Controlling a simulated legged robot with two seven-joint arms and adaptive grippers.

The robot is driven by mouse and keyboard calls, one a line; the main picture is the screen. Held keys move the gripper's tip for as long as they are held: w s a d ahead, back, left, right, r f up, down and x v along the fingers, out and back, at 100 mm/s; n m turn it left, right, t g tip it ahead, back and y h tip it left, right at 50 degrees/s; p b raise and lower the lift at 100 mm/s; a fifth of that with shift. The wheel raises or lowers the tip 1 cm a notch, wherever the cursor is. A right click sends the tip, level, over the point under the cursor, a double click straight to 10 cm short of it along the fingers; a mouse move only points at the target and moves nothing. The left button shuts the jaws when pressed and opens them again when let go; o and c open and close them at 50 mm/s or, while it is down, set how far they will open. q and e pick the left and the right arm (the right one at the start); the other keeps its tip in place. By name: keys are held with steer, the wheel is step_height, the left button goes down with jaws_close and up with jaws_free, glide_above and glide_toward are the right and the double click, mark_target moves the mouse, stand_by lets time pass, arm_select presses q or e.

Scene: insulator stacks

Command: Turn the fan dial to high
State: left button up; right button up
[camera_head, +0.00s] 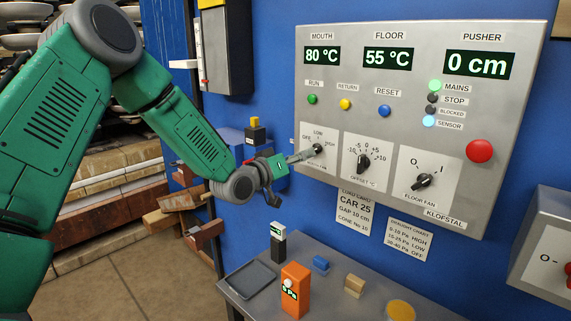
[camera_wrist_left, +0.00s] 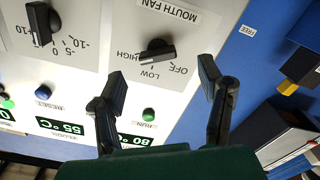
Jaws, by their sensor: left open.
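The mouth fan dial (camera_head: 317,148) is a black knob on a white plate marked OFF, LOW and HIGH, at the left of the grey control panel (camera_head: 440,65). In the left wrist view the dial (camera_wrist_left: 157,49) appears upside down, just beyond the fingers. I cannot tell surely which marking it points to. My left gripper (camera_head: 293,177) is close in front of the panel's lower left. In the wrist view its two fingers (camera_wrist_left: 163,80) are spread wide and empty, with the dial seen between and above them, apart from both. My right gripper is not in view.
The offset knob (camera_head: 364,162) and floor fan knob (camera_head: 424,181) sit right of the dial. A red button (camera_head: 479,151) is farther right. Below, a grey table (camera_head: 330,303) holds an orange meter (camera_head: 294,292), a dark tray (camera_head: 250,279) and small blocks.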

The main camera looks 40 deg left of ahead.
arm_select(q)
steer(key=s, duration=0.6)
steer(key=shift+a, duration=0.4)
steer(key=shift+s+f, duration=0.1)
